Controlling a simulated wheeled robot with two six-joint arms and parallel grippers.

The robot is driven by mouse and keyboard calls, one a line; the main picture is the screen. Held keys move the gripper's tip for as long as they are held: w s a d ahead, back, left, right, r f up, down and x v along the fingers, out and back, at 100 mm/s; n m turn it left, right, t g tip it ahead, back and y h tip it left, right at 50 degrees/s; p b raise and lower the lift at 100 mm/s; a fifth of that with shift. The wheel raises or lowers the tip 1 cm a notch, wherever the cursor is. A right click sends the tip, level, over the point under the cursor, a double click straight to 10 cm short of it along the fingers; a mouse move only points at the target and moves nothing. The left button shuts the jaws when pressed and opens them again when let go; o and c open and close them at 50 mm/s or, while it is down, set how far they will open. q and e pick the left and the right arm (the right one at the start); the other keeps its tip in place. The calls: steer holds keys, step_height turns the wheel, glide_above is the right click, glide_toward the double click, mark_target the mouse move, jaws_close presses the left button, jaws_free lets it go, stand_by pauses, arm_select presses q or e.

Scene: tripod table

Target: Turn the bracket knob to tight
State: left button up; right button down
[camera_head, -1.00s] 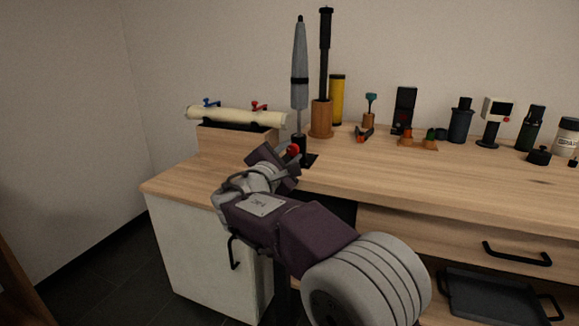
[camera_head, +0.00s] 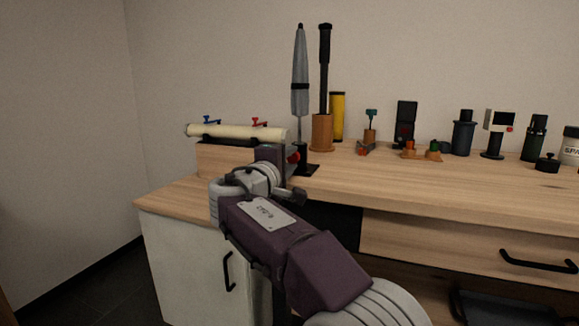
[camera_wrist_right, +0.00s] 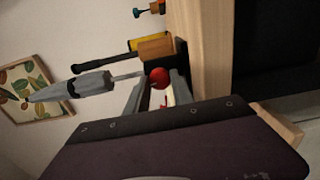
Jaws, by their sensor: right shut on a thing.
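The red bracket knob (camera_head: 293,157) sits at the side of a dark bracket (camera_head: 303,166) on the workbench. The bracket holds a grey closed umbrella (camera_head: 300,85) upright. My right gripper (camera_head: 284,166) is at the knob, shut on it. In the right wrist view the red knob (camera_wrist_right: 159,78) shows between the two fingers of the right gripper (camera_wrist_right: 157,90). The knob's far side and any tight marking are hidden. My left gripper is in neither view.
A pale tube with blue and red valves (camera_head: 238,131) lies left of the bracket. Behind it stand a wooden cup (camera_head: 321,133) with a black pole and a yellow cylinder (camera_head: 338,117). Several small items line the bench (camera_head: 440,185) to the right. The front bench area is clear.

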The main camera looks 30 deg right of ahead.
stand_by(0.4)
steer(key=c, duration=1.1)
jaws_free()
steer(key=p+v, duration=0.2)
steer(key=v, duration=0.7)
steer(key=shift+p, duration=0.4)
